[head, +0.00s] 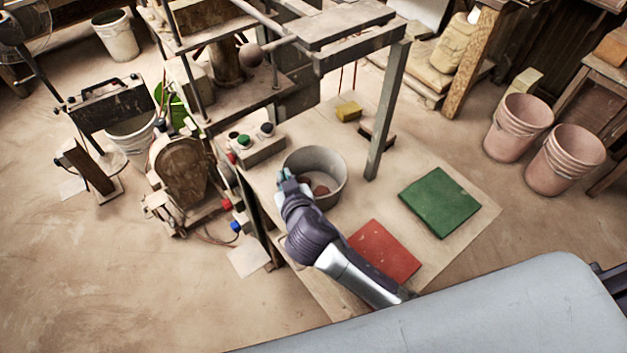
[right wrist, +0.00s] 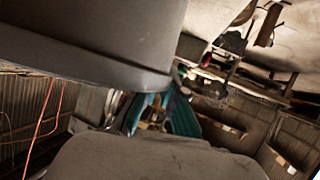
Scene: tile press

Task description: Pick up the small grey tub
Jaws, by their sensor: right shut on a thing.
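The small grey tub (head: 328,203) is round and open at the top, with something reddish-brown inside. It is at the middle of the work table in the head view. My right gripper (head: 284,178) is at the tub's left rim, with its teal fingers shut on the tub wall. In the right wrist view a large grey wall, seemingly the tub (right wrist: 90,50), fills the upper left, with the teal fingers (right wrist: 155,110) against it. I cannot tell whether the tub's base touches the table. My left gripper is not in view.
A red tile (head: 384,251) and a green tile (head: 440,202) lie to the tub's right on the table (head: 465,235). A button box (head: 257,146) and the press stand behind. A yellow sponge (head: 348,111) lies behind.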

